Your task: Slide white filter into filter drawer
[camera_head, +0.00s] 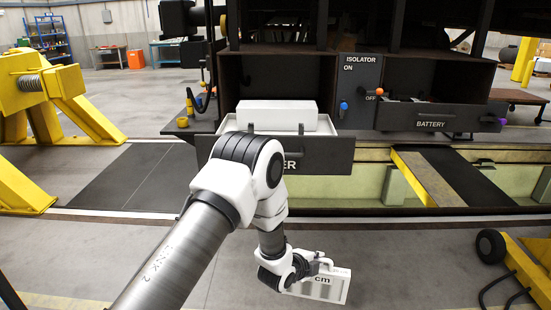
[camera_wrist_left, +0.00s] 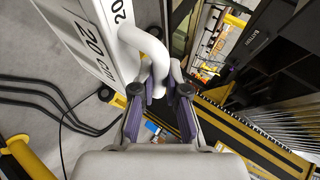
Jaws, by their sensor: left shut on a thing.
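The filter drawer (camera_head: 325,157) is pulled out under the railcar. My arm hides most of its label, leaving "ER". A plain white block (camera_head: 277,115), which looks like the white filter, lies in the drawer, its top above the drawer front. My left gripper (camera_head: 306,268) is low in front of the drawer, shut on the white handle (camera_wrist_left: 150,45) of another white block (camera_head: 325,286). That block is marked "20 cm" and also shows in the left wrist view (camera_wrist_left: 92,40). It is apart from the drawer. My right gripper is not in view.
Right of the drawer are the isolator panel (camera_head: 359,90) and an open battery drawer (camera_head: 430,118). A pit with a yellow-edged ramp lies below. Yellow jacks (camera_head: 45,95) stand at the left. A yellow wheeled frame (camera_head: 525,265) stands at lower right. The grey floor between is clear.

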